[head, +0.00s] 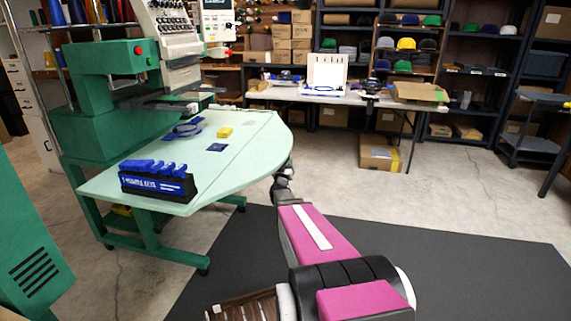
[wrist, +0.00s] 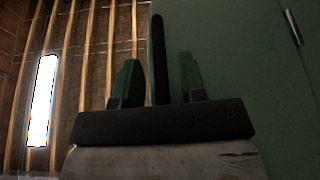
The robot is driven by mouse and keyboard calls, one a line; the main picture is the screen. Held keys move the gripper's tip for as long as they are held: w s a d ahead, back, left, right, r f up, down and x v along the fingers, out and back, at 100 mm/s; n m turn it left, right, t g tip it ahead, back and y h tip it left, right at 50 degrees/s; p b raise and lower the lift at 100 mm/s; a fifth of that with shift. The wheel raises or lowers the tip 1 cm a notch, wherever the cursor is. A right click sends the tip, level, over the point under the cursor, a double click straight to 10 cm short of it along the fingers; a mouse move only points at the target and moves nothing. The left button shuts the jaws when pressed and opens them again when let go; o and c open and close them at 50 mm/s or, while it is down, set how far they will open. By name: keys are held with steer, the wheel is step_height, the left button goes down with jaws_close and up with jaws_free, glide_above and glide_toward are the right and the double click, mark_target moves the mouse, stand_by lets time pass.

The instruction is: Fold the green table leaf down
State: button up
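The pale green table leaf (head: 232,165) is level, extending from the embroidery machine with a rounded right edge. In the wrist view, a broad dark green surface (wrist: 245,60) fills the right side; it looks like the table's underside. My gripper (wrist: 158,75) points upward beside it, its two fingers apart. A thin black bar (wrist: 158,50) stands in line with the gap between the fingers; I cannot tell whether they touch it. In the head view my gripper is small and dark at the leaf's right edge, partly hidden by my arm.
On the tabletop are a black holder with blue items (head: 158,184), a yellow block (head: 225,132), a dark blue square (head: 217,147) and a blue ring (head: 187,129). A white table (head: 350,97) and shelves stand behind. A dark mat (head: 460,265) covers clear floor at right.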

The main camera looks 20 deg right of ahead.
steer(key=shift+r, duration=0.1)
jaws_close()
